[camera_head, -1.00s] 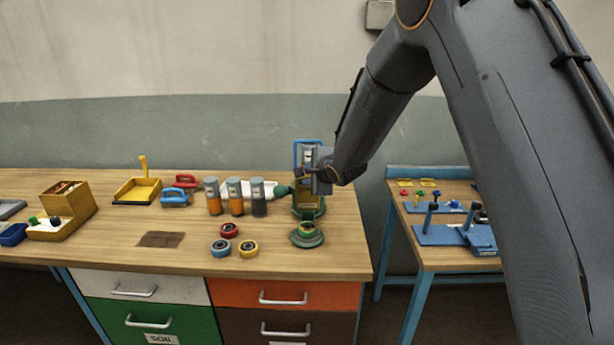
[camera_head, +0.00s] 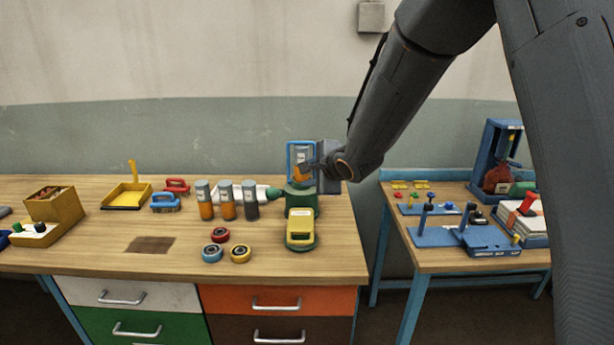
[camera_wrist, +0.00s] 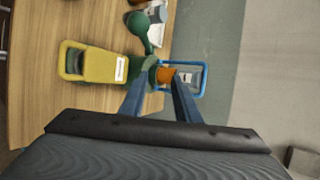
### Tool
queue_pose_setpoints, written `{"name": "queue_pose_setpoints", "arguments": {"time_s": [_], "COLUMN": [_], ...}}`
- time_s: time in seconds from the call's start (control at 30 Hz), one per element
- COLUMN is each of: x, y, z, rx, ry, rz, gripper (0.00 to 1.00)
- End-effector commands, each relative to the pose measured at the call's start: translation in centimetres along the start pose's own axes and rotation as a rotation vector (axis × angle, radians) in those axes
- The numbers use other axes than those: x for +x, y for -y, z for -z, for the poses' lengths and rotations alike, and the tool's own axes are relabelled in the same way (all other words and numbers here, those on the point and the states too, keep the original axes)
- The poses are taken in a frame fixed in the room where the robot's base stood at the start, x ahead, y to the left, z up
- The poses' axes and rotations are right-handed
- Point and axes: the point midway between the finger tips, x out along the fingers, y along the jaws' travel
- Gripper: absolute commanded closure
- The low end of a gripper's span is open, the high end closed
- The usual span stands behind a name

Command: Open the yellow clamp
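The yellow clamp (camera_head: 300,229) lies low at the front of the green stand (camera_head: 302,200). It has a frame-shaped handle and a pale label. In the wrist view the yellow clamp (camera_wrist: 92,64) is left of the fingers, with clear space between. A blue frame-shaped handle (camera_head: 301,145) stands upright at the stand's back and also shows in the wrist view (camera_wrist: 204,80). An orange part (camera_wrist: 165,75) shows near my fingertips; I cannot tell whether they touch it. My gripper (camera_wrist: 160,82) has its fingers apart, at the upper right of the stand.
Three jars (camera_head: 228,200) and three coloured rings (camera_head: 240,253) are left of the stand. A yellow tray (camera_head: 125,198) and a wooden box (camera_head: 55,215) are farther left. The bench front near the brown patch (camera_head: 150,244) is clear. A second table (camera_head: 425,262) stands to the right.

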Motion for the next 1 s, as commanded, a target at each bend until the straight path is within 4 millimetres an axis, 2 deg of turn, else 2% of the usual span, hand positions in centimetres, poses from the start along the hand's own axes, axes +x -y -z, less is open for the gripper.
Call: {"name": "queue_pose_setpoints", "arguments": {"time_s": [0.2, 0.27, 0.37, 0.5, 0.7, 0.83, 1.0], "x": [-0.3, -0.8, -2.3, -5.7, -11.6, -15.8, -21.1], "y": [-0.3, -0.9, -2.8, -7.1, -14.1, -19.0, -25.2], "z": [0.6, 1.6, 4.3, 8.8, 13.4, 15.0, 15.5], "rx": [-0.023, -0.063, -0.174, -0.384, -0.672, -0.836, -1.025], "ry": [-0.015, -0.040, -0.101, -0.184, -0.196, -0.129, 0.039], "rz": [-0.008, -0.025, -0.082, -0.225, -0.478, -0.643, -0.822], "gripper": [0.71, 0.71, 0.71, 0.71, 0.71, 0.71, 0.71]}}
